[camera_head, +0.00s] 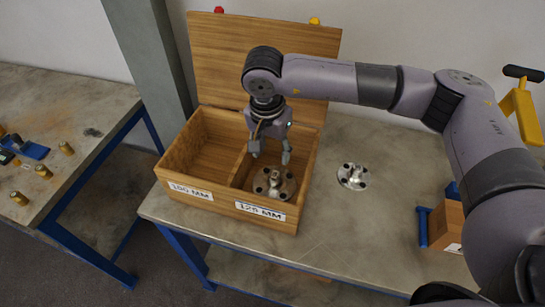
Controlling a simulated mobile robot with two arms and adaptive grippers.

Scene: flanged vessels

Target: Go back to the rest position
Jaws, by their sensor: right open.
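My right gripper (270,155) is open and points down over the right compartment of the wooden box (228,206), with nothing between its fingers. Below it a metal flange (274,186) lies flat in that compartment, which bears the label 125 MM (260,211). The left compartment, labelled 100 MM (191,190), looks empty where its floor shows. A second metal flange (352,176) lies on the table right of the box. My left gripper is not in view.
The box lid (255,60) stands open at the back. A grey post (150,55) rises behind the box's left. Another table (75,110) with brass parts (66,147) stands at left. A wooden block with blue parts (445,225) and a yellow tool (522,105) are at right.

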